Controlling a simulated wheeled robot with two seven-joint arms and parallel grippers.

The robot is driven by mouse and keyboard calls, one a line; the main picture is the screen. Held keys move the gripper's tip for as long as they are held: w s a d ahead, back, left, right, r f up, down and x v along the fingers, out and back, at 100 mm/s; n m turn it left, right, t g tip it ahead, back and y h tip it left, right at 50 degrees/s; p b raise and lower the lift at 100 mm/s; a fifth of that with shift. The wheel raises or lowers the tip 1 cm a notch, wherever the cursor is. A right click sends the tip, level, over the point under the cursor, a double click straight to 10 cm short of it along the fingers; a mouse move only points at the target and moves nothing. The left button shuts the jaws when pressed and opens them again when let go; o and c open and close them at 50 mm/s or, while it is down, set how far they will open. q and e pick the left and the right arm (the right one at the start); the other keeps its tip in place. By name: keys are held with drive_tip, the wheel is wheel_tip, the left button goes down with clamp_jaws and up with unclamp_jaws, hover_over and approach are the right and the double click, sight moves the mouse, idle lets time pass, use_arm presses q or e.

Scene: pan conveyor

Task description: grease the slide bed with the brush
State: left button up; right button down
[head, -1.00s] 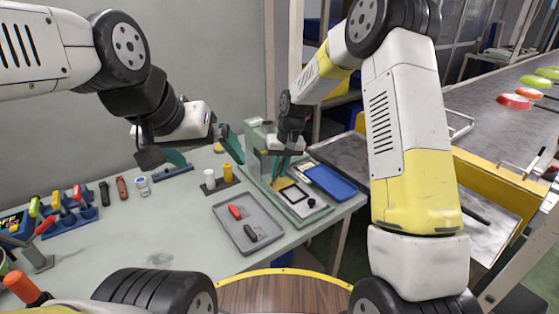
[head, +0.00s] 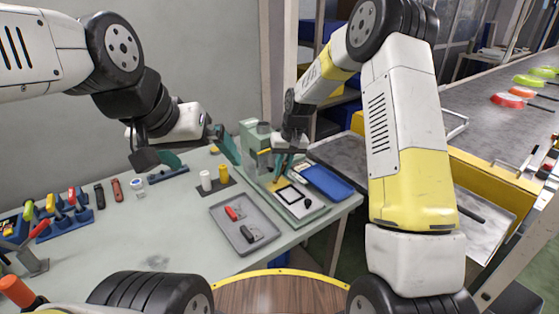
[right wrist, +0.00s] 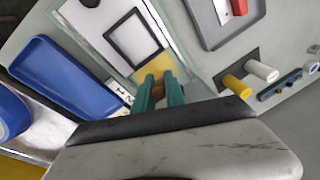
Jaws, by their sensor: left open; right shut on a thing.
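The green machine (head: 249,133) stands on the bench's right part, with a long pale bed (head: 302,206) in front carrying a black square frame (head: 291,194). A yellow patch (right wrist: 150,66) lies on the bed beside the frame. My right gripper (head: 284,166) is low over the bed near this patch. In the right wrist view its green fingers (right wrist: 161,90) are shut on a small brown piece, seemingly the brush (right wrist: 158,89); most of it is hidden. My left gripper (head: 200,153) is open and empty, its green fingers wide apart above the bench, left of the machine.
A blue tray (head: 326,182) lies right of the bed. A grey tray (head: 225,235) with a red and a black item lies in front. White and yellow cylinders (head: 214,177) stand left of the machine. Tools in blue racks (head: 72,222) are at far left.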

drive_tip(key=shift+w+d, duration=0.85)
drive_tip(key=shift+d, duration=0.3)
drive_tip(key=shift+w+d+r, duration=0.2)
drive_tip(key=shift+w+d, duration=0.25)
drive_tip(key=shift+d, duration=0.05)
drive_tip(key=s+a, duration=0.2)
drive_tip(key=a, duration=0.1)
drive_tip(key=s+a, duration=0.1)
drive_tip(key=shift+s+a+r, duration=0.1)
drive_tip(key=shift+a+r, duration=0.15)
drive_tip(key=shift+a, duration=0.15)
